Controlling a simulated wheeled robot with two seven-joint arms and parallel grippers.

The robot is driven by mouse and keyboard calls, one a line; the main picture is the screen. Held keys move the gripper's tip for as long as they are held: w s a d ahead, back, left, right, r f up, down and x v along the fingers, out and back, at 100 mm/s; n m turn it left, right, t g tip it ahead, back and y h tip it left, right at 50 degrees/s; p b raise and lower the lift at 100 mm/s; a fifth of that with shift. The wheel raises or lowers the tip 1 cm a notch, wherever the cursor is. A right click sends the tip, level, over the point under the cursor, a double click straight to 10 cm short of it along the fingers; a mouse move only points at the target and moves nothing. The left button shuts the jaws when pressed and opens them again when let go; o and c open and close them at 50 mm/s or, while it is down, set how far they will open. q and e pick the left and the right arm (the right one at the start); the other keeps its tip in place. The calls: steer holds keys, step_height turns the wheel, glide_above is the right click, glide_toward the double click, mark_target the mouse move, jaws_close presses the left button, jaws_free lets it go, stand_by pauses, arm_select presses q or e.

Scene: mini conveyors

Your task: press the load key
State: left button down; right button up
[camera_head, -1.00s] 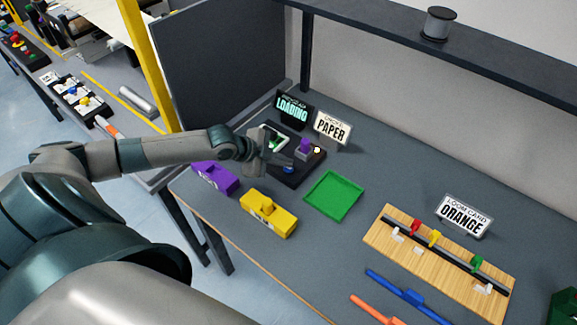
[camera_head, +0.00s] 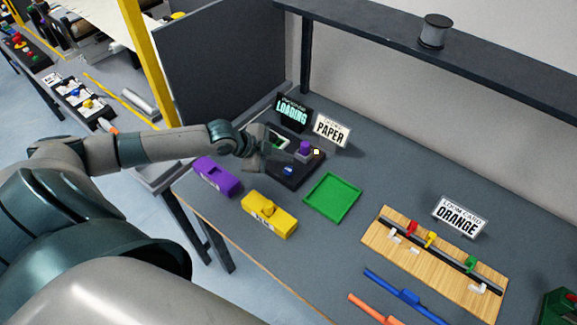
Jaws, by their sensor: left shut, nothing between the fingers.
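A dark control panel (camera_head: 291,182) lies on the table at the back left. It carries a blue key (camera_head: 288,170), a purple block (camera_head: 304,149), a small pale square (camera_head: 316,152) and a green-and-white part (camera_head: 279,142). No label on the keys is legible, so I cannot tell which is the load key. A dark sign (camera_head: 292,112) behind the panel reads "LOADING". My left gripper (camera_head: 260,163) is shut and empty at the panel's left edge, apart from the blue key, and hides part of the panel. My right gripper is out of view.
A purple block (camera_head: 217,177) and a yellow one (camera_head: 269,214) sit at the front edge. A green tray (camera_head: 333,198) is right of the panel. A "PAPER" card (camera_head: 331,130) stands behind. A wooden board (camera_head: 385,239) lies at right. Table between tray and board is clear.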

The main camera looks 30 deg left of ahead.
arm_select(q)
steer(key=shift+r+p, duration=0.95)
steer(key=shift+r, duration=0.55)
steer(key=shift+s+f, duration=0.1)
